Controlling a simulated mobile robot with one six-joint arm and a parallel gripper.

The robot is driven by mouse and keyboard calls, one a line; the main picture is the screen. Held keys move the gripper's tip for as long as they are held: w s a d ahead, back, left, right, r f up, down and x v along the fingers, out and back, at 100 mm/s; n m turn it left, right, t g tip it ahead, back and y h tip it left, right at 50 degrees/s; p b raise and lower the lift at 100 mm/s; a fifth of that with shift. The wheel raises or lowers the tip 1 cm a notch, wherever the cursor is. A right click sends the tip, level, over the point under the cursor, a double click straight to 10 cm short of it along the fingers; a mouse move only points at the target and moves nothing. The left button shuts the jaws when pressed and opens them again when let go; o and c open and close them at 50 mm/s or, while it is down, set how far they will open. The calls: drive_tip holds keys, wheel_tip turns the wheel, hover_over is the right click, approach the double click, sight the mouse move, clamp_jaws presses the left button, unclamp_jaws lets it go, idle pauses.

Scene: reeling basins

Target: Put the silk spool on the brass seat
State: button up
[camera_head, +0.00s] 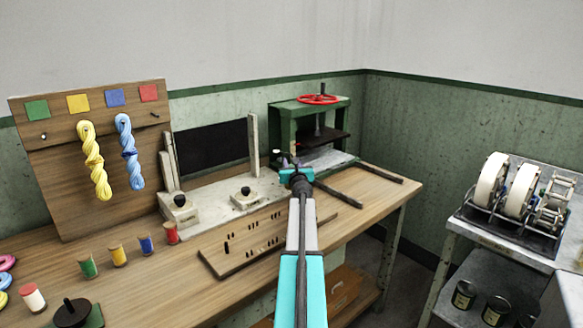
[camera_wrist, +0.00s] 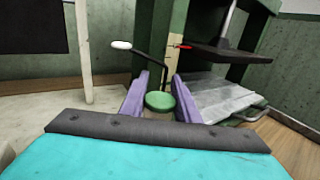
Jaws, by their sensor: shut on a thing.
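A white spool with red ends (camera_head: 33,298) stands at the front left of the bench. Green (camera_head: 88,265), yellow (camera_head: 118,256), blue (camera_head: 146,245) and red (camera_head: 171,233) spools stand in a row behind it. I cannot tell which is the silk spool, and I cannot make out a brass seat. My gripper (camera_head: 297,168) is far from them, over the right part of the bench. In the wrist view its purple fingers are shut on a piece with a green round end (camera_wrist: 160,101). A bent dark rod with a white knob (camera_wrist: 121,45) shows above it.
A green press (camera_head: 283,125) with a red handwheel (camera_head: 318,99) stands behind my gripper. A slotted wooden board (camera_head: 235,255) lies in front of a pale block with black knobs (camera_head: 210,202). A skein board (camera_head: 60,170) stands left. A cart with reels (camera_head: 525,240) is right.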

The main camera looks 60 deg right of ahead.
drive_tip(key=shift+s+f, duration=0.1)
drive_tip(key=shift+f, duration=0.65)
drive_tip(key=shift+f+b, duration=0.15)
drive_tip(key=shift+b, duration=0.15)
drive_tip(key=o, duration=1)
drive_tip(key=shift+o, duration=0.2)
drive_tip(key=shift+a+r, duration=0.1)
drive_tip(key=shift+r, duration=0.1)
drive_tip(key=shift+v, duration=6)
